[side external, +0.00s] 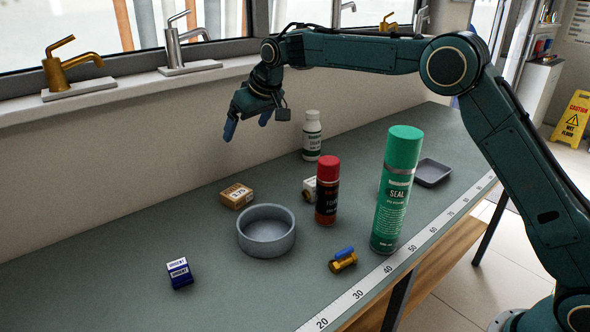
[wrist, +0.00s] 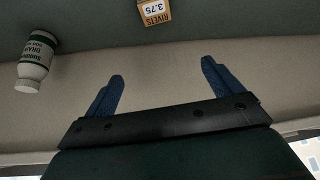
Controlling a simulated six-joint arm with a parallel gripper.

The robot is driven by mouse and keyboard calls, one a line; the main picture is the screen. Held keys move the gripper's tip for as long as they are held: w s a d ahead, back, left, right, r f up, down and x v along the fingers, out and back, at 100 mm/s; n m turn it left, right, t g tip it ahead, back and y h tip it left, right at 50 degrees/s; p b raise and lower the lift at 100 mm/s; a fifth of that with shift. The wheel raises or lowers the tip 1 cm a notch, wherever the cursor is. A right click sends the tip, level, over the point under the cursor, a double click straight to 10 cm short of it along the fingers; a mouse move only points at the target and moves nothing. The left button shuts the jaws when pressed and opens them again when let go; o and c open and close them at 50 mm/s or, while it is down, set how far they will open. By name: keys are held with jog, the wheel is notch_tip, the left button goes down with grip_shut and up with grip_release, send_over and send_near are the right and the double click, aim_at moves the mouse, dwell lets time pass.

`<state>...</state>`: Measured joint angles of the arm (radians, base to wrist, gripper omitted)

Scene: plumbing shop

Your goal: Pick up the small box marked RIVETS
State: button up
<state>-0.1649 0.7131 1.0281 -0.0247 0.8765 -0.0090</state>
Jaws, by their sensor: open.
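The small RIVETS box (side external: 237,196), tan with a white label reading 3.75, sits on the bench left of centre, just behind a round grey bowl. In the wrist view the RIVETS box (wrist: 157,16) is at the top edge, partly cut off, with its lettering readable. My gripper (side external: 247,124) is open and empty, well above the bench near the wall, higher than the box and behind it. In the wrist view its two blue fingers (wrist: 162,72) are spread apart, with nothing between them.
The round grey bowl (side external: 266,235) stands in front of the box. A white bottle (side external: 312,135), red-capped can (side external: 327,190), half-hidden small box (side external: 309,188) and tall green can (side external: 395,190) stand right. A blue box (side external: 180,273) and brass valve (side external: 343,262) lie nearer.

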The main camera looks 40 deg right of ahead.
send_near(238, 193)
jog(key=v, duration=0.4)
jog(key=shift+w+f, duration=0.15)
jog(key=shift+w, duration=0.05)
jog(key=shift+x, duration=4.25)
jog(key=shift+x, duration=2.55)
jog(key=c, duration=1.1)
